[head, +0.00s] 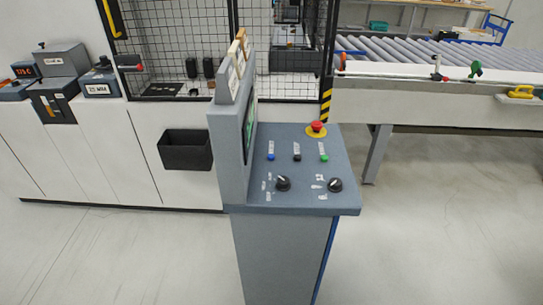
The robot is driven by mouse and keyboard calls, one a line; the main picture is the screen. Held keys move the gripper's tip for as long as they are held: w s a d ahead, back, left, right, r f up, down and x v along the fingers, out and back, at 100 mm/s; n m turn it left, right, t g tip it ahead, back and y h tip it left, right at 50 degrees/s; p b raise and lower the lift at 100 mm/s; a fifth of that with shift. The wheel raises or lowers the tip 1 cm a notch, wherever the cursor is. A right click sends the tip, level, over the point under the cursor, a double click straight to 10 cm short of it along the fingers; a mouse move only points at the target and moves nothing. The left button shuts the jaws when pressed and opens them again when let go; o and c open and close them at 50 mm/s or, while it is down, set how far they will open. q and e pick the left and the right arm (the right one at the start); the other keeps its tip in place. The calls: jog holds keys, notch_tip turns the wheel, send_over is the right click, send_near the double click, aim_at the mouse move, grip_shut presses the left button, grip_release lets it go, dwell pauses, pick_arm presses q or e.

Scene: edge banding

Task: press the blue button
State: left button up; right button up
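The blue button (270,157) is small and round. It sits on the sloped top of a grey control console (310,180), at the left end of a row with a black button (297,158) and a green button (323,157). A white label is just above each one. Whether the blue button is pressed in is too small to tell. Neither of my grippers is in the head view.
A red emergency stop (316,128) on a yellow ring and two black knobs (283,183) share the panel. An upright grey screen housing (229,150) rises at its left edge. A roller conveyor (430,55) stands behind right. The floor (440,240) at right is clear.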

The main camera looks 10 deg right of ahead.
grip_shut()
dwell(1.4)
